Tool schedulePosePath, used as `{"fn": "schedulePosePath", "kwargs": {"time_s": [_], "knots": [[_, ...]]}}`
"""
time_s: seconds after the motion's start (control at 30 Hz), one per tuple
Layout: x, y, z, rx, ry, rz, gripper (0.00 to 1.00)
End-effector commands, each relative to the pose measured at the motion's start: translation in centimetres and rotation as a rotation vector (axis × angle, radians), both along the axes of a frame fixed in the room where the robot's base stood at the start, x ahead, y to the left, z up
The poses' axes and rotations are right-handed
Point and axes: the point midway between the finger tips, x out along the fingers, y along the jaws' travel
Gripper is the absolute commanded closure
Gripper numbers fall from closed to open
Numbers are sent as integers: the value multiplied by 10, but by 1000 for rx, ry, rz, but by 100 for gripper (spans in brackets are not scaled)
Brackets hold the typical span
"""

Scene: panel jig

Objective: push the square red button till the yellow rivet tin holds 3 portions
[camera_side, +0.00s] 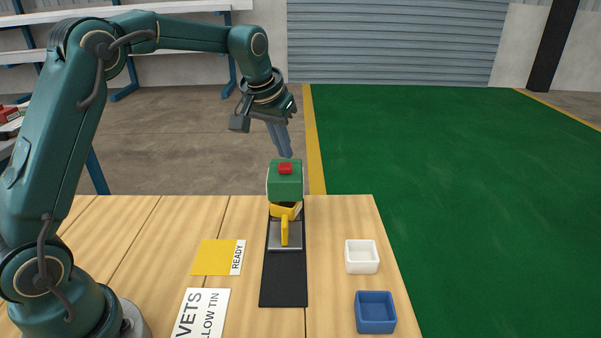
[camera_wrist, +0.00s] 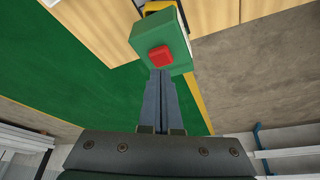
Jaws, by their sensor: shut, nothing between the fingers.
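The square red button (camera_side: 285,168) sits on top of a green dispenser box (camera_side: 286,186) at the table's far edge. In the wrist view the red button (camera_wrist: 161,57) shows on the green box (camera_wrist: 172,36), just beyond my fingertips. The yellow rivet tin (camera_side: 284,229) stands under and in front of the box on a grey plate; its inside and contents cannot be seen. My gripper (camera_side: 287,155) is shut and empty, pointing down, slightly above the button and apart from it in the side view. The fingers (camera_wrist: 160,75) lie together in the wrist view.
A black strip (camera_side: 284,285) runs toward the front from the dispenser. A yellow and white READY card (camera_side: 217,257) and a lettered white card (camera_side: 200,315) lie left of it. A white bin (camera_side: 361,257) and a blue bin (camera_side: 375,312) stand right. Bare wood lies between.

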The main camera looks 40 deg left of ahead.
Motion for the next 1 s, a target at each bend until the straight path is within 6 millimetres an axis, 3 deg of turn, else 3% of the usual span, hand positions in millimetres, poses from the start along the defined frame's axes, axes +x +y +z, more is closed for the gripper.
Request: {"fn": "schedulePosePath", "kwargs": {"time_s": [1.0], "knots": [[0,0,-15,0,1,0,100]]}}
